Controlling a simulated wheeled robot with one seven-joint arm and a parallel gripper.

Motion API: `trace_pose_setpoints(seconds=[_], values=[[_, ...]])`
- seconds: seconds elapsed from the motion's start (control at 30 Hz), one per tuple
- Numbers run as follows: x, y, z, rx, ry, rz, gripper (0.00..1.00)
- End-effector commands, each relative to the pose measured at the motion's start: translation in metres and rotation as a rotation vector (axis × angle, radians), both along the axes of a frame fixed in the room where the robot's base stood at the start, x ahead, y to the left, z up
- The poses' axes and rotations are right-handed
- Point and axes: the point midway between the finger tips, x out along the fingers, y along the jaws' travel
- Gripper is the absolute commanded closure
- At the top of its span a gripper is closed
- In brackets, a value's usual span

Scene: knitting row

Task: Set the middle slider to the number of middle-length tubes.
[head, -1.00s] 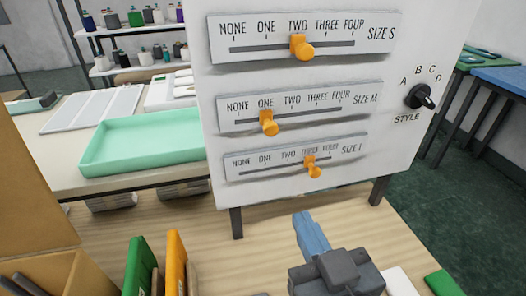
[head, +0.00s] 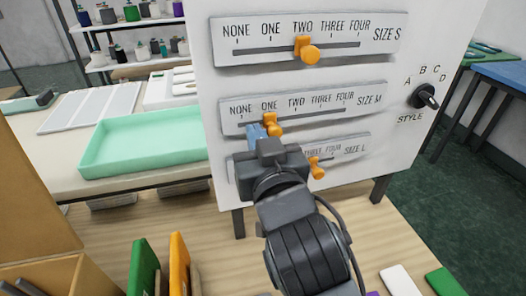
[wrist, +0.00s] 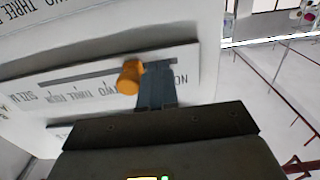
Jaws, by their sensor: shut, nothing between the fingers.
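The middle slider, SIZE M, has an orange knob (head: 271,123) just under ONE on its white plate (head: 350,112). The knob also shows in the wrist view (wrist: 129,78), where the lettering is upside down. My gripper (head: 256,132) is shut and empty, with its blue fingers just left of this knob, on the NONE side. In the wrist view my gripper (wrist: 157,84) is right beside the knob; I cannot tell whether they touch. I cannot make out any tubes of sorted lengths.
The upper SIZE S knob (head: 306,50) is at TWO. The lower SIZE L knob (head: 315,167) is near THREE, its plate partly hidden by my arm. A STYLE dial (head: 426,97) is at right. A green tray (head: 140,147) and a wooden box (head: 70,280) stand left.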

Motion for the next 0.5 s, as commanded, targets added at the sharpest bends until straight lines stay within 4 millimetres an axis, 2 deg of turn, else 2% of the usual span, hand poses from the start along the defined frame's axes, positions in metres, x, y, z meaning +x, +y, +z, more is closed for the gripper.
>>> trace_pose_setpoints(seconds=[0.13, 0.5], values=[[0.0073, 0.0022, 0.0000, -0.001, 0.000, 0.000, 1.00], [0.0081, 0.0009, 0.0002, -0.001, 0.000, 0.000, 1.00]])
